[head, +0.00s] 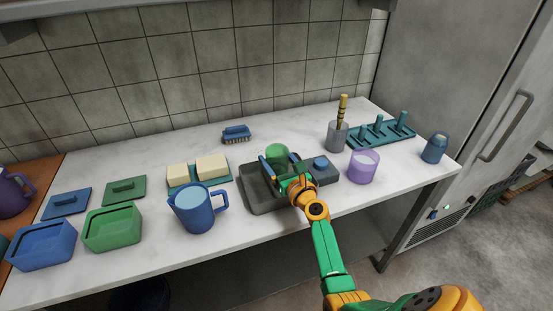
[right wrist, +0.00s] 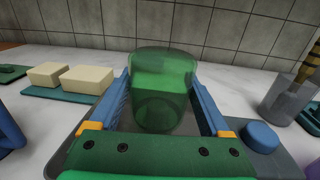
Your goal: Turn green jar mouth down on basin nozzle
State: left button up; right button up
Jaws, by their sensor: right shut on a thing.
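The green jar (head: 277,152) is a see-through green cup over the grey basin (head: 262,203). My right gripper (head: 284,167) is shut on it, with one blue finger on each side. In the right wrist view the jar (right wrist: 160,90) stands about upright along its axis between the fingers (right wrist: 162,100). I cannot tell for sure which end is the mouth, or whether the jar touches the basin. The basin nozzle is hidden behind the jar and gripper. A round blue knob (head: 320,163) sits on the basin's right part. My left gripper is not in view.
A purple cup (head: 363,166) stands right of the basin and a blue jug (head: 194,208) left of it. A grey holder with a brush (head: 338,136), a teal peg rack (head: 382,132) and a blue jar (head: 435,148) stand farther right. The counter behind the basin is mostly clear.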

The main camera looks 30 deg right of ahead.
jog(key=shift+f+b, duration=0.5)
jog(key=shift+f, duration=0.05)
